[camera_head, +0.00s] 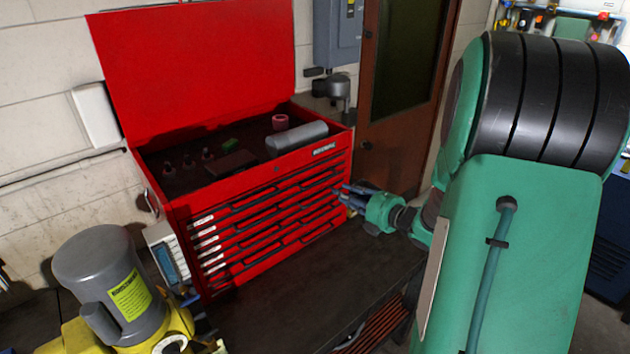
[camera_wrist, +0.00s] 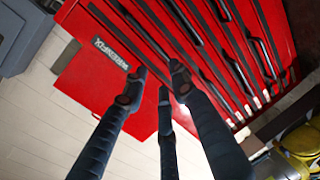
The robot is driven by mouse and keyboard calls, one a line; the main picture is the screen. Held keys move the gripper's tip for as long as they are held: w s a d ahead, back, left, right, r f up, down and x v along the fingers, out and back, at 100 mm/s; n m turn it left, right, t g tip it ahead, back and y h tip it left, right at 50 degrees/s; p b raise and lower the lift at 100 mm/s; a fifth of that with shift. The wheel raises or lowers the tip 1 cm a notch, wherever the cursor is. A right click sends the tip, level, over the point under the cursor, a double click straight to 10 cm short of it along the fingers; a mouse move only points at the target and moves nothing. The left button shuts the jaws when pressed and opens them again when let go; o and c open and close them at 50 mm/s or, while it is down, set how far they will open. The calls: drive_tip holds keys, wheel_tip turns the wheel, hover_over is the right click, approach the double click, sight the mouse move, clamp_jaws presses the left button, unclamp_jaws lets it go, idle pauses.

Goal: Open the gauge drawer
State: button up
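The red tool chest (camera_head: 270,207) stands on a dark bench with its lid raised. Its front has several shallow drawers with long dark handles, and all look shut. Small white labels (camera_head: 203,232) run down the left ends of the drawers; their text is too small to read, so I cannot tell which is the gauge drawer. My gripper (camera_head: 346,196) is at the right end of the drawer fronts. In the wrist view its dark fingers (camera_wrist: 155,85) are apart and empty, pointing at the chest front (camera_wrist: 190,45). Contact with a handle cannot be told.
A grey motor with a yellow tag (camera_head: 105,275) stands at the front left. The chest's open top holds a grey cylinder (camera_head: 297,137) and small parts. The dark bench top (camera_head: 300,300) before the drawers is clear. A brown door (camera_head: 395,130) is behind.

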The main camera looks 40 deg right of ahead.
sight(317, 183)
drive_tip(key=shift+w, duration=0.1)
drive_tip(key=x, duration=1.3)
drive_tip(key=shift+w, duration=0.35)
drive_tip(key=shift+c, duration=0.3)
drive_tip(key=shift+f, duration=0.1)
clamp_jaws()
